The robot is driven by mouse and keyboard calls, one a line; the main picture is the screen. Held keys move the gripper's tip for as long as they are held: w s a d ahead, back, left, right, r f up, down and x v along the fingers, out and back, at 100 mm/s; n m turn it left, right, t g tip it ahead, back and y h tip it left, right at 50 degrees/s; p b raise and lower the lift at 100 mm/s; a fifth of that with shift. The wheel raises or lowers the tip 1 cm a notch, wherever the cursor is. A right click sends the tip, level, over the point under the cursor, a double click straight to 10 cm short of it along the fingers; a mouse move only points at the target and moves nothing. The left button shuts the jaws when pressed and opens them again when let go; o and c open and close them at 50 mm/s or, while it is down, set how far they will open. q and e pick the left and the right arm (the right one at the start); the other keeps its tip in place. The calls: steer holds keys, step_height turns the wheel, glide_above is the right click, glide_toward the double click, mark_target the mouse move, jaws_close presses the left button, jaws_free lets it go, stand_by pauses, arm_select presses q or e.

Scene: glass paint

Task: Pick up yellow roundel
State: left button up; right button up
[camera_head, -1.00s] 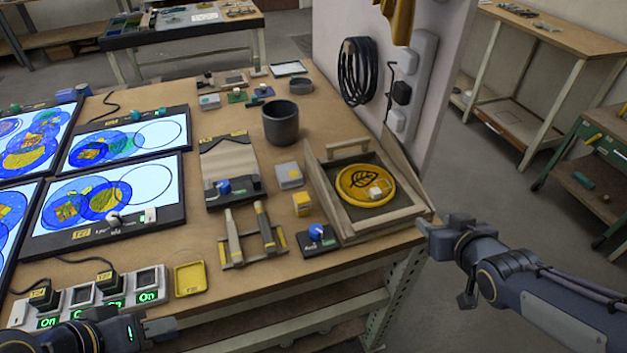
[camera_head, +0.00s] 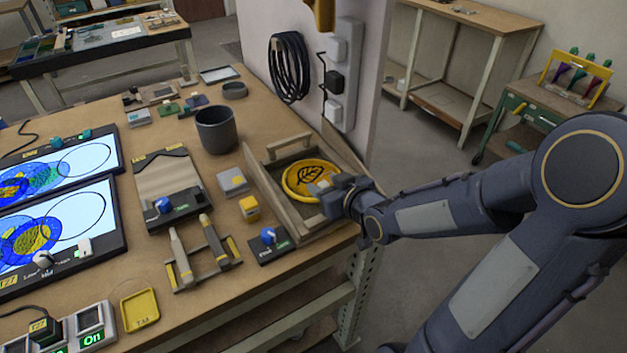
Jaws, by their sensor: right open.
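The yellow roundel (camera_head: 303,176) is a round yellow disc with a dark leaf drawn on it. It lies in the wooden tray (camera_head: 268,190) at the right end of the workbench. My right gripper (camera_head: 326,190) is over the tray's right side, at the roundel's right edge. It is open, and its fingers partly cover that edge and the small pale block on the disc. I cannot tell whether the fingers touch the roundel. My left gripper does not show.
A dark grey cup (camera_head: 216,130) stands behind the tray to the left. A yellow block (camera_head: 250,208), a blue-knobbed box (camera_head: 268,243) and a tool rack (camera_head: 203,257) sit left of the tray. A panel with a coiled black cable (camera_head: 289,68) rises behind it.

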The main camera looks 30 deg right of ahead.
steer(key=c, duration=1)
steer(key=shift+r, duration=0.1)
